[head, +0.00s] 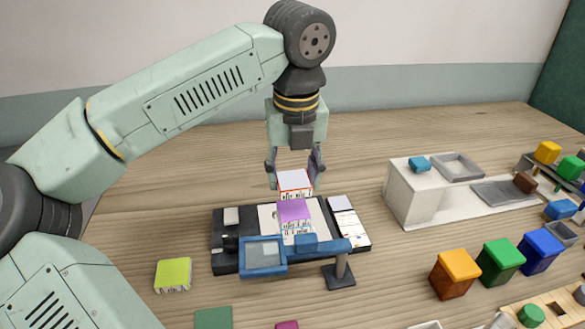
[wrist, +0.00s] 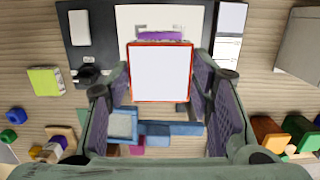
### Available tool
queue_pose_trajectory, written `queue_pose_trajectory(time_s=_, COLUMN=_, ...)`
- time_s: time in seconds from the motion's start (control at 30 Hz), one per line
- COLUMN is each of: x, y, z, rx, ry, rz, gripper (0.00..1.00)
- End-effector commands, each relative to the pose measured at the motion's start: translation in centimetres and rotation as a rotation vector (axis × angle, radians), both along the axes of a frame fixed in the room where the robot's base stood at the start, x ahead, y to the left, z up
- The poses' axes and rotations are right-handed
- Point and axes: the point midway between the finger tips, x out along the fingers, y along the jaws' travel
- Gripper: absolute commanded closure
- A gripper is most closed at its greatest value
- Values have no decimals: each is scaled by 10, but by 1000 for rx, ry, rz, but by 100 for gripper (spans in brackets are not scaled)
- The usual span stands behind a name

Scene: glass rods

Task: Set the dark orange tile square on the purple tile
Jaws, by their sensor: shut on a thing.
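My gripper (head: 294,176) is shut on the dark orange tile (head: 295,184), which has a white top face, a red-orange rim and marked sides. In the wrist view the dark orange tile (wrist: 160,72) sits between the two fingers, looking level and roughly square to the view. The purple tile (head: 293,210) lies below on the black tray's white pad, with a marked front side. In the wrist view the purple tile (wrist: 160,36) shows only as a strip beyond the held tile's far edge; the rest is hidden. The height gap between the tiles is hard to tell.
A blue framed lens (head: 264,255) on a stand (head: 339,275) reaches across the front of the black tray (head: 222,262). A yellow-green tile (head: 173,274) lies left. A white block (head: 410,195) and several coloured jars stand right. The table behind the tray is clear.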

Motion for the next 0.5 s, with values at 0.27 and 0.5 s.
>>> queue_pose_trajectory(time_s=0.27, x=0, y=0, z=-26, rx=-1, ry=0, rz=0, gripper=85)
queue_pose_trajectory(time_s=0.5, x=0, y=0, z=-45, rx=0, ry=0, rz=0, gripper=85)
